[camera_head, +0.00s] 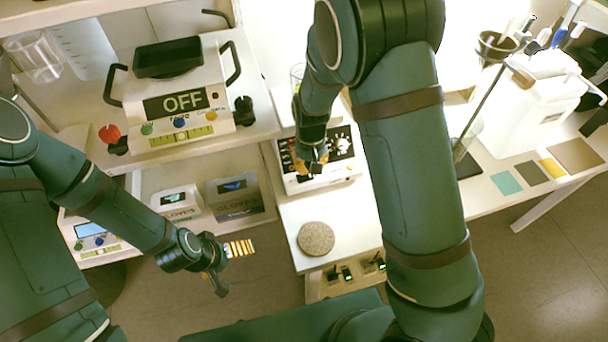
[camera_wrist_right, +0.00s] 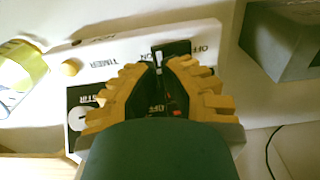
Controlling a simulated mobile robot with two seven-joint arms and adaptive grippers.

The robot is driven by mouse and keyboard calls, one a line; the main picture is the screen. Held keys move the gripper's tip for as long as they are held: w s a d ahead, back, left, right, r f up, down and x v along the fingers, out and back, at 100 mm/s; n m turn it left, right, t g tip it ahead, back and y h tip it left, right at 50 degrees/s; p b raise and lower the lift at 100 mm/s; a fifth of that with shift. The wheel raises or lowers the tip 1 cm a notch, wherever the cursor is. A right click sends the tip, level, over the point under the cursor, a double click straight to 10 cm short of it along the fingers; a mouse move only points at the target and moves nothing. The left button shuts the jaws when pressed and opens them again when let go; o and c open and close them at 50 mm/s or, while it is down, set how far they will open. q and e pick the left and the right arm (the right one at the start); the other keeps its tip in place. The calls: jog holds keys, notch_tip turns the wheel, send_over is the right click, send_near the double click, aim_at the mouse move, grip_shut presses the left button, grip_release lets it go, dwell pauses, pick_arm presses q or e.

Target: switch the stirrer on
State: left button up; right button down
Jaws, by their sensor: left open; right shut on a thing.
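The stirrer (camera_head: 332,177) is a white box with a dark control panel on the right-hand bench. In the right wrist view its white top (camera_wrist_right: 120,50) carries the words TIMER, STIR and OFF. My right gripper (camera_head: 313,165) is down at the panel. In the wrist view its yellow ribbed fingers (camera_wrist_right: 160,88) close around a small dark part by the black OFF plate (camera_wrist_right: 175,49), probably the switch; the fingers hide most of it. A white knob (camera_wrist_right: 77,120) shows beside the left finger. My left gripper (camera_head: 226,262) is open and empty, over the floor.
A device with an OFF display (camera_head: 182,101) stands on the left-hand shelf. A round cork mat (camera_head: 316,239) lies in front of the stirrer. A vessel with yellow contents (camera_wrist_right: 20,70) and a grey box (camera_wrist_right: 288,40) flank the stirrer in the wrist view.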

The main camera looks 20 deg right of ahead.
aim_at(310, 175)
jog(key=shift+f+b, duration=0.55)
jog(key=shift+f, duration=0.35)
dwell(0.3)
jog(key=shift+f, duration=0.55)
dwell(0.3)
notch_tip(310, 175, up, 7)
jog(key=p, duration=0.5)
jog(key=shift+p, duration=0.4)
dwell(0.4)
